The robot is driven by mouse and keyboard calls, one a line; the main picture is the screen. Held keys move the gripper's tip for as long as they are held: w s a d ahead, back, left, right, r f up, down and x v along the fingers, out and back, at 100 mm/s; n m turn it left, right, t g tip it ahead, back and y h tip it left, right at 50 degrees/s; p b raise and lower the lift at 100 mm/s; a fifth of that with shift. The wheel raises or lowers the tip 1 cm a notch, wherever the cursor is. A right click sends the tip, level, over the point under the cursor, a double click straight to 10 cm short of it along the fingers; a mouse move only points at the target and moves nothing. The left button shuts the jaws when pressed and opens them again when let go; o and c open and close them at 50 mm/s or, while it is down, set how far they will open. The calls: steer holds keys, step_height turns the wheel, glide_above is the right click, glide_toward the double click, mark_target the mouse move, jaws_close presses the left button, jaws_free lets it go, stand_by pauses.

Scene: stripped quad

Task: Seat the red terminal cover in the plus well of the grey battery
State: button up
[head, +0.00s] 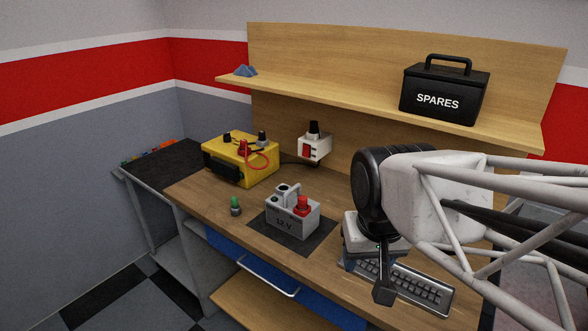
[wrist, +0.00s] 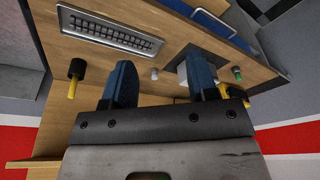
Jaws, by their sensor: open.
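The grey battery (head: 284,228), marked 12 V, stands on a dark mat in the head view. A red piece (head: 302,207), seemingly the terminal cover, shows at the battery's right end; I cannot tell if it is fully down in a well. My gripper (head: 370,266) is to the right of the battery, above the keyboard side of the bench. In the wrist view my gripper (wrist: 163,75) has its two blue fingers wide apart with nothing between them. The battery (wrist: 186,72) is partly hidden behind the right finger there, and no red cover shows.
A yellow box (head: 258,164) with cables stands behind the battery on the left. A small green-topped piece (head: 235,206) stands left of the mat. A white wall unit (head: 317,151) and a shelf (head: 350,98) with a SPARES box (head: 440,100) are behind.

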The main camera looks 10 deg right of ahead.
steer(key=shift+s+d+f+n, duration=0.1)
steer(key=shift+s+f+n, duration=0.15)
steer(key=shift+s, duration=0.4)
steer(key=shift+s+f+n, duration=0.15)
steer(key=shift+s+f, duration=0.1)
steer(key=shift+s, duration=0.35)
